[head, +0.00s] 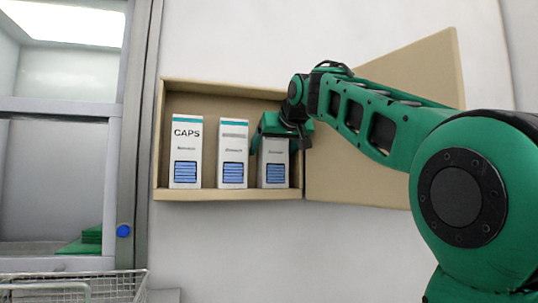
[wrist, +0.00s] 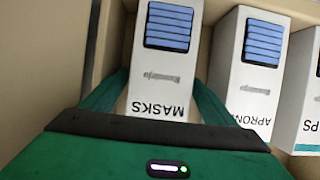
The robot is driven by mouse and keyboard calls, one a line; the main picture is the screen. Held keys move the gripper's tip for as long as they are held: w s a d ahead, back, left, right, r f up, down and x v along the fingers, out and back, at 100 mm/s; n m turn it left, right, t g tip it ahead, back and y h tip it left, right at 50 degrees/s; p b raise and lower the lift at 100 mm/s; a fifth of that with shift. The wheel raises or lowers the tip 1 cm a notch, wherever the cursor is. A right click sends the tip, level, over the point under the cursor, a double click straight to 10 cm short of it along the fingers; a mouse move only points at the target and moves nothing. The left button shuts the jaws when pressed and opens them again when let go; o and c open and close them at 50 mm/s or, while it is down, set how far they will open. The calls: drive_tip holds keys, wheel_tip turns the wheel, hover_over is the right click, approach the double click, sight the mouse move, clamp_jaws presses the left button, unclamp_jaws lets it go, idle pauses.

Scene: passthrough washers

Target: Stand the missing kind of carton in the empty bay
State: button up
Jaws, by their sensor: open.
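In the head view, three white cartons stand upright in a row in a shallow open cabinet (head: 230,194). The left one is the CAPS carton (head: 186,150). The middle one is the APRONS carton (head: 233,150), its name readable in the wrist view (wrist: 246,62). The right one is the MASKS carton (head: 274,172), partly behind my gripper (head: 280,140). In the wrist view, my gripper (wrist: 162,80) is open, with one finger on each side of the MASKS carton (wrist: 164,72). I cannot tell whether the fingers touch it. No empty bay is clearly in view.
The cabinet's door (head: 365,182) stands open at the right, behind my arm. At the left is a glass-fronted hatch with a green stack (head: 88,240) inside and a blue button (head: 124,231) on its frame. A wire basket (head: 80,286) stands below it.

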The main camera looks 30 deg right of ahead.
drive_tip(key=v, duration=1)
drive_tip(key=shift+s+a, duration=0.1)
drive_tip(key=shift+s, duration=0.05)
drive_tip(key=s+d+f+m+g+y, duration=0.1)
drive_tip(key=s+f+g, duration=0.2)
drive_tip(key=f, duration=1.3)
drive_tip(key=s+f+g+y, duration=0.1)
drive_tip(key=s+f+g, duration=0.2)
drive_tip(key=f, duration=1.3)
drive_tip(key=s+a+f+m+g+y, duration=0.1)
drive_tip(key=s+f+g, duration=0.2)
drive_tip(key=s+f, duration=0.7)
drive_tip(key=s+a+f+m+g, duration=0.1)
drive_tip(key=s+f+g, duration=0.3)
drive_tip(key=s+f, duration=0.7)
wheel_tip(320, 180, down, 5)
drive_tip(key=shift+a+f+y, duration=0.15)
drive_tip(key=shift+a+y, duration=0.25)
drive_tip(key=shift+a, duration=0.05)
drive_tip(key=shift+c, duration=0.6)
